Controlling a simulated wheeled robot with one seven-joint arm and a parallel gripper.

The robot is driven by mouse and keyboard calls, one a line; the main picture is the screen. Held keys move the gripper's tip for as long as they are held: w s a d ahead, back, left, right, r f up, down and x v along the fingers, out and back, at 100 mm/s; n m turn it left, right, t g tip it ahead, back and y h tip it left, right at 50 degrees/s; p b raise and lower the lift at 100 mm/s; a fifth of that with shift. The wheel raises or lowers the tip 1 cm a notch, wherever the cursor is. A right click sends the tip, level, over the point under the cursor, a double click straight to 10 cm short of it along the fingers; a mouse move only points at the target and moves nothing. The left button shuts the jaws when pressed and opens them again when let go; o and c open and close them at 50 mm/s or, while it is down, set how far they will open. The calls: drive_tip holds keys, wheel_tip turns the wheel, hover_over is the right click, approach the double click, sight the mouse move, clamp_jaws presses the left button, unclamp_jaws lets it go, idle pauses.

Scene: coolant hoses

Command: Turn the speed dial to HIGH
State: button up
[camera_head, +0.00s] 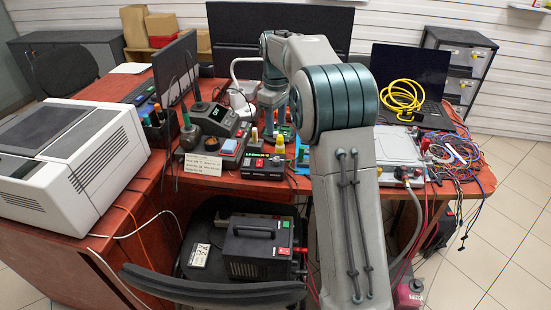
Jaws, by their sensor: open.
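I cannot make out the speed dial or any HIGH mark at this size. My arm reaches over the desk from the front. My gripper (270,118) points down among the devices, behind the low black box. It appears empty, and its fingertips are partly hidden by clutter.
A white printer (75,160) fills the left. A laptop (408,68) with coiled yellow cable (402,98) stands at the right, beside tangled wires (455,150). Monitors stand behind. A chair (215,290) and a black power unit (258,250) are in front.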

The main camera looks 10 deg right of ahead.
sight(276, 159)
wheel_tip(276, 159, down, 13)
drive_tip(key=shift+f+b, duration=0.1)
drive_tip(key=shift+b, duration=0.65)
clamp_jaws()
